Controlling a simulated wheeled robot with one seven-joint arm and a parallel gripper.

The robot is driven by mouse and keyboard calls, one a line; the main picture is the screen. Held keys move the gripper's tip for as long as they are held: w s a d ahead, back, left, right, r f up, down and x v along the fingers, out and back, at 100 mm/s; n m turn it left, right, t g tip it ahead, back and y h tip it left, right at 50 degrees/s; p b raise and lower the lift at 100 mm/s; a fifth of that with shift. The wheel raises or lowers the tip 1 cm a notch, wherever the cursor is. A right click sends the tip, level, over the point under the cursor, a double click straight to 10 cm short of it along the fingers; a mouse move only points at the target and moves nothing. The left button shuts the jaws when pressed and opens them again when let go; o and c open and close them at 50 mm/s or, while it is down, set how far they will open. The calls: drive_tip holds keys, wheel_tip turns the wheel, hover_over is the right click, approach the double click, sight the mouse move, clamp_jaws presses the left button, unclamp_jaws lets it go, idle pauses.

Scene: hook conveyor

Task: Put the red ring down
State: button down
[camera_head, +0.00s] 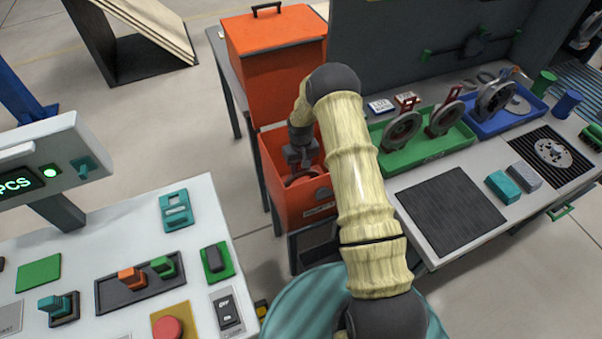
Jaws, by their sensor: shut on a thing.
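My gripper (301,162) points down into the open orange-red box (307,217) left of the workbench. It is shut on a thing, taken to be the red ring. My arm hides the right side of the box.
A green tray (431,143) and a blue tray (505,118) with wheel-like parts lie on the bench, near a dark mat (450,212). A control panel (120,265) is at the left.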

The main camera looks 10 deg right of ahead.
sight(301, 171)
drive_tip(key=shift+f+p, duration=0.4)
drive_tip(key=shift+f, duration=1.6)
drive_tip(key=shift+f, duration=0.15)
drive_tip(key=c, duration=0.8)
unclamp_jaws()
drive_tip(key=shift+c, duration=0.2)
wheel_tip(301, 171, up, 12)
drive_tip(key=shift+r+b, duration=0.1)
drive_tip(key=shift+b, duration=1.05)
